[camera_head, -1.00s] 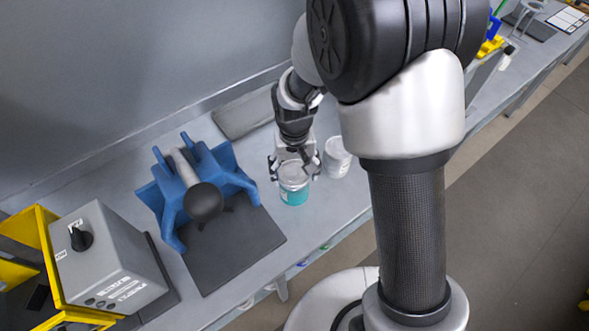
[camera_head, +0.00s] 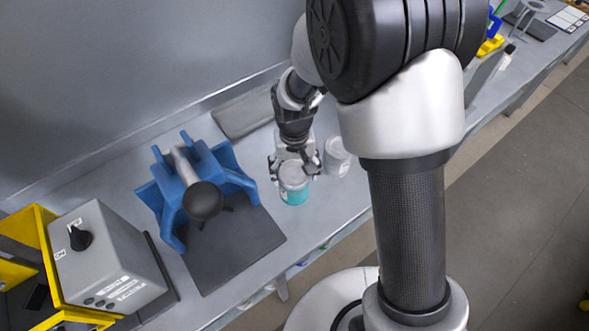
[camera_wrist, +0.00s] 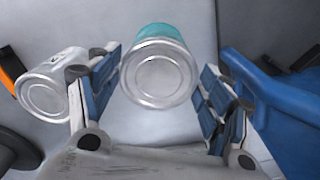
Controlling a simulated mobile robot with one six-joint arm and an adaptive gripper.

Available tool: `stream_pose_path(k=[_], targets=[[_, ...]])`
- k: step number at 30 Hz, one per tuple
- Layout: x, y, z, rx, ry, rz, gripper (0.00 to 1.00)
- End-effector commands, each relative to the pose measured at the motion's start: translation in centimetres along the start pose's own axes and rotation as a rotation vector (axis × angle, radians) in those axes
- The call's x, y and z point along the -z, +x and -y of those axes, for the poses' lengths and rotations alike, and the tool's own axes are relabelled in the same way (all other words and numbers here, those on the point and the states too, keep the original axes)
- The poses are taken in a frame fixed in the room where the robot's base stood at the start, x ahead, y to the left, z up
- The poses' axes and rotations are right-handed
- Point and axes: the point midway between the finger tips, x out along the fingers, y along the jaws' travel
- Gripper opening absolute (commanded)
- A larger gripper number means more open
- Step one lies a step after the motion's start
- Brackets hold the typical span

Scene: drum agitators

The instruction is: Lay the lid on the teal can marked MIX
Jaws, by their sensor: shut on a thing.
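The teal can (camera_head: 295,198) stands upright on the grey bench, below my gripper. Its side also shows in the wrist view (camera_wrist: 163,32). The silver round lid (camera_wrist: 159,82) sits between my fingers in the wrist view, directly over the can's top. My gripper (camera_wrist: 161,75) is shut on the lid, with one blue-padded finger at each side. In the head view the lid looks level and at the can's rim; I cannot tell whether a small gap is left. The MIX marking is not readable.
A white can with a silver top (camera_head: 337,158) stands close by on the right. A blue clamp stand (camera_head: 225,170) with a black knob and dark base plate is on the left. A grey control box (camera_head: 105,262) stands farther left. A dark grey flat pad (camera_head: 240,112) lies behind.

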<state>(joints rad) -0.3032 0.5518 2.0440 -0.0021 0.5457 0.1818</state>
Motion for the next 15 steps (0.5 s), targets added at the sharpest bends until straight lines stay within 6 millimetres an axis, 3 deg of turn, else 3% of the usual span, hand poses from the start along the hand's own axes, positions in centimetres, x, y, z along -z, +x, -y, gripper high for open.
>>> stream_pose_path(k=[11, 12, 15], targets=[[0.01, 0.09, 0.00, 0.000, 0.000, 0.000, 0.59], [0.01, 0.09, 0.00, 0.000, 0.000, 0.000, 0.73], [0.01, 0.09, 0.00, 0.000, 0.000, 0.000, 0.80]])
